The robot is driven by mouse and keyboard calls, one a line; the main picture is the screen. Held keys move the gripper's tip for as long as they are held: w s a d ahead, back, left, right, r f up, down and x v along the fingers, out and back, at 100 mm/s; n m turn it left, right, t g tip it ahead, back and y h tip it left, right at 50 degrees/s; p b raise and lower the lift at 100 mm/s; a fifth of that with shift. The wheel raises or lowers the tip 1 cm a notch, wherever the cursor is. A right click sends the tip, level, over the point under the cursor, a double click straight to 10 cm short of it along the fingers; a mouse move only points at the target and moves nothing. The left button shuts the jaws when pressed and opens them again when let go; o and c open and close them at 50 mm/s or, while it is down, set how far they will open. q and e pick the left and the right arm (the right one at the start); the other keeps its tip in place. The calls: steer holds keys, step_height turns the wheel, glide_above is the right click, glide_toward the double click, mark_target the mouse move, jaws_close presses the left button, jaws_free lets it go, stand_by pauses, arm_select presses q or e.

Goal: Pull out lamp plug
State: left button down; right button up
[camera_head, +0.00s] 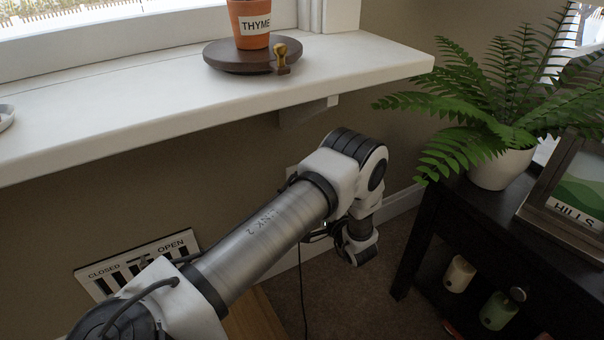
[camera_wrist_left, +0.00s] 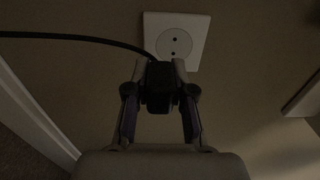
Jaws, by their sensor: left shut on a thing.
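The black lamp plug (camera_wrist_left: 158,95) is between the two fingers of my left gripper (camera_wrist_left: 159,70) in the left wrist view, and the gripper is shut on it. A black cord runs from the plug to the left edge. The white wall socket (camera_wrist_left: 192,28) is just beyond the fingertips. Its round face and two bare holes show, so the plug is out of it. The gap between plug and socket is hard to judge. In the head view my left arm reaches toward the wall below the sill and mostly hides the gripper. My right gripper is not in view.
A white sill (camera_head: 130,95) overhangs the arm and bears a dark round board (camera_head: 222,58) with a thyme pot (camera_head: 248,24) and a small brass stamp (camera_head: 281,60). A dark table (camera_head: 440,215) with a fern (camera_head: 490,100) stands right. A thin cord (camera_head: 302,290) hangs below the arm.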

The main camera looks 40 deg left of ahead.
arm_select(q)
steer(key=shift+s+d, duration=0.2)
steer(key=shift+d, duration=0.4)
steer(key=c, duration=0.9)
jaws_free()
steer(key=shift+d, duration=0.1)
steer(key=v, duration=1.2)
